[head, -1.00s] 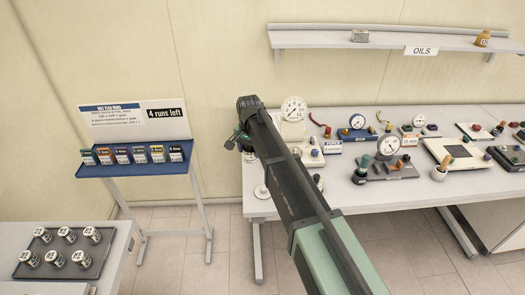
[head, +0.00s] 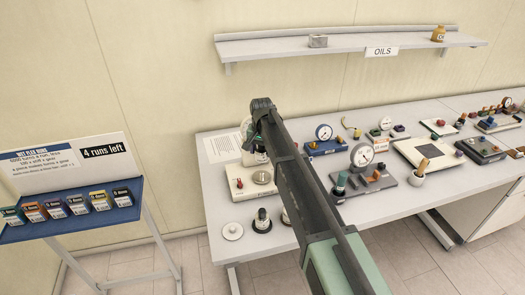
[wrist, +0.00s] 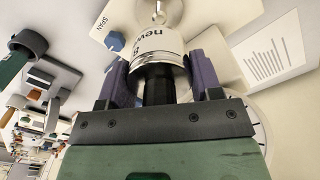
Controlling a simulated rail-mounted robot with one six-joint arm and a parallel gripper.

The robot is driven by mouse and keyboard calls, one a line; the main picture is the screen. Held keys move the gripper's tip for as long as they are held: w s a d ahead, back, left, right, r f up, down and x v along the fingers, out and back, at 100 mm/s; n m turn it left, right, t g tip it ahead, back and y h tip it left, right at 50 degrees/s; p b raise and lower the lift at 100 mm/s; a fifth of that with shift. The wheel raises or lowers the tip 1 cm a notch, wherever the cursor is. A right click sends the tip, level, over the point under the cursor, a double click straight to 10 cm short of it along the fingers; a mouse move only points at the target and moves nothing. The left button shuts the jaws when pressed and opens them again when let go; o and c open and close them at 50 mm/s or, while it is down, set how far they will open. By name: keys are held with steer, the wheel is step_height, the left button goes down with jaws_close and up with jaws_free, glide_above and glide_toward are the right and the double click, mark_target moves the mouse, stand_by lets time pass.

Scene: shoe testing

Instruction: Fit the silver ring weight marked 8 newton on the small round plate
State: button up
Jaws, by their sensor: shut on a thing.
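My gripper (wrist: 160,78) is shut on a silver ring weight (wrist: 158,48). Its white label shows "new" and a figure that looks like 8, partly turned away. Purple jaw pads press on both sides. A silver round plate (head: 262,177) sits on a white base (head: 240,193) just below the arm's end. In the wrist view a pale round surface (wrist: 174,10) lies beyond the weight, cut by the top edge. I cannot tell the gap between weight and plate.
A white disc (head: 232,231) and a dark-based weight (head: 262,222) stand at the table's front left. A printed sheet (head: 226,147) lies behind. A rack of coloured packs (head: 72,208) is at left, the OILS shelf (head: 350,42) above.

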mark_target(262, 162)
steer(key=shift+f+b, duration=2.9)
steer(key=shift+f, duration=0.05)
steer(key=shift+f+b, duration=1.65)
steer(key=o, duration=1.6)
steer(key=shift+s+r, duration=0.1)
steer(key=shift+c, duration=0.2)
step_height(262, 162, up, 11)
steer(key=p, duration=1.1)
